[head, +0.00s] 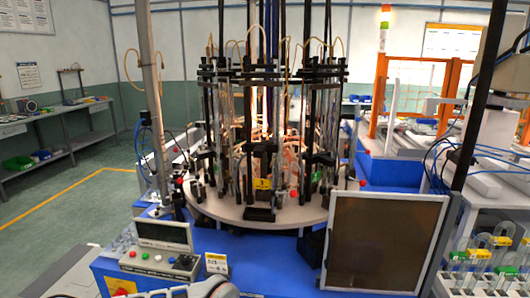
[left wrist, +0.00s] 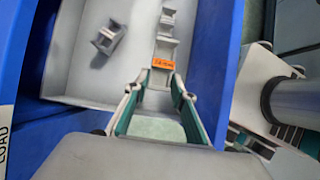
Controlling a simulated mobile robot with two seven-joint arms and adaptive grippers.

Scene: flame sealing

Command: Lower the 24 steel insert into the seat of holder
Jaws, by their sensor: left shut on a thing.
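In the left wrist view my left gripper (left wrist: 161,80) is shut on a grey metal piece (left wrist: 165,40) with an orange label (left wrist: 163,64), which I take for the steel insert. The label's print is too small to read. The piece extends beyond the fingertips, over the pale floor of a blue-walled tray (left wrist: 75,75). Whether it touches the floor I cannot tell. I cannot make out the holder's seat in either view. My right gripper is not in view.
A second grey piece (left wrist: 110,38) lies apart in the tray. A round machine table (head: 230,207) with tall black posts stands ahead. A control box (head: 160,250) and a dark panel (head: 385,240) stand before it. A grey cylinder (left wrist: 295,100) is right of the tray.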

